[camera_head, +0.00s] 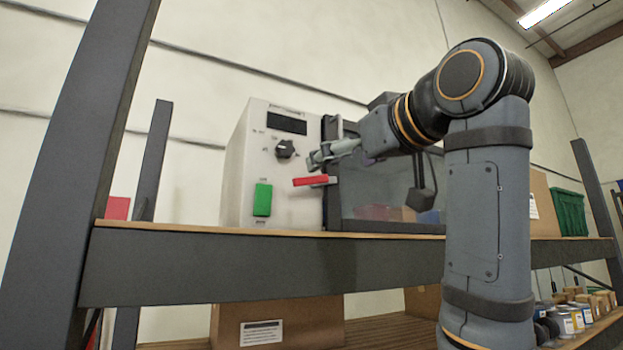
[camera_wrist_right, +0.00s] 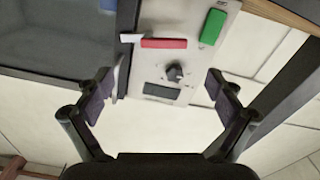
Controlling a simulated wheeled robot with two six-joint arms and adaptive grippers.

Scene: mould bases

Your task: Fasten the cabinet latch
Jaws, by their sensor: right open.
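The cabinet (camera_head: 238,170) stands on a shelf, with a light grey control panel on its left and a dark glazed door (camera_head: 385,188) on its right. The latch is a red bar (camera_head: 310,181) lying nearly level across the join between panel and door, with a grey metal piece at its right end. It also shows in the right wrist view (camera_wrist_right: 163,43). My right gripper (camera_head: 314,160) is just above the latch in the head view. Its fingers are apart and empty in the right wrist view (camera_wrist_right: 163,85); the latch shows beyond them.
The panel has a black knob (camera_head: 285,149), a dark display (camera_head: 287,123) and a green switch (camera_head: 262,200). The shelf edge (camera_head: 270,268) runs below. A shelf upright (camera_head: 75,150) stands at left. A green crate (camera_head: 569,212) and cardboard box (camera_head: 540,205) are at right.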

